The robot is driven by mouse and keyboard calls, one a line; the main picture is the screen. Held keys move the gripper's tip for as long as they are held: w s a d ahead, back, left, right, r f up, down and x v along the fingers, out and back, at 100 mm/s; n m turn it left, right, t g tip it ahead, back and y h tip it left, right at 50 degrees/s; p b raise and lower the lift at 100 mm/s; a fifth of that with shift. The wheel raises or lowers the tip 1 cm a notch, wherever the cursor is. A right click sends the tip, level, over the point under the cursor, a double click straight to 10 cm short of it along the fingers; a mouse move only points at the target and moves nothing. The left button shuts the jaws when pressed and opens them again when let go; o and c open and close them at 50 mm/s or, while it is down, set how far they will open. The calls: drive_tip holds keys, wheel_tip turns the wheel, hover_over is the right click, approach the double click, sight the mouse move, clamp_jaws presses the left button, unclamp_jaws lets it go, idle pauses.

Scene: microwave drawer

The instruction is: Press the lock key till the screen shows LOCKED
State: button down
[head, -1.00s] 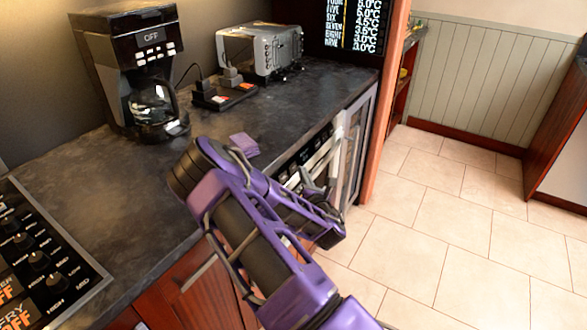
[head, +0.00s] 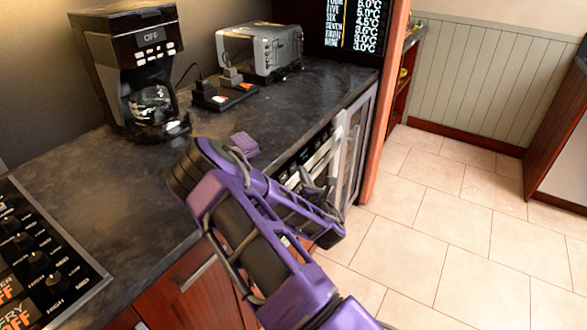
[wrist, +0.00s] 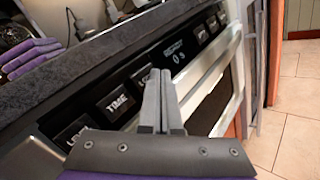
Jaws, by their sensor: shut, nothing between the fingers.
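The microwave drawer's black control panel (wrist: 150,75) runs diagonally across the wrist view, with a row of labelled keys. One key reads TIME (wrist: 118,103). To its right, a key whose label starts with "LO" (wrist: 142,76) is partly covered by my gripper (wrist: 157,74). My gripper is shut and empty, its fingertips in front of that key; I cannot tell whether they touch it. The small screen (wrist: 176,55) farther along the panel shows a faint line of text and a symbol, too small to read. In the head view my arm hides much of the drawer.
A dark countertop (head: 100,195) lies above the panel. A coffee maker (head: 135,65) and a toaster oven (head: 260,50) stand on it. The drawer's silver handle (head: 318,165) juts out near my arm. Tiled floor (head: 460,230) is clear on the right.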

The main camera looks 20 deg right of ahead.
drive_tip(key=shift+w+a+f, duration=0.1)
drive_tip(key=shift+w+a, duration=0.1)
drive_tip(key=shift+w, duration=0.1)
drive_tip(key=shift+w+a+b, duration=0.25)
drive_tip(key=shift+b, duration=0.2)
idle(0.5)
idle(0.3)
drive_tip(key=shift+s+d, duration=0.5)
drive_tip(key=shift+s, duration=0.1)
drive_tip(key=shift+s+d+r, duration=0.3)
drive_tip(key=shift+s+d, duration=0.45)
drive_tip(key=shift+s, duration=0.25)
drive_tip(key=shift+s+d+r, duration=0.3)
drive_tip(key=shift+s+d, duration=0.45)
drive_tip(key=shift+s, duration=0.2)
drive_tip(key=shift+w+r, duration=0.1)
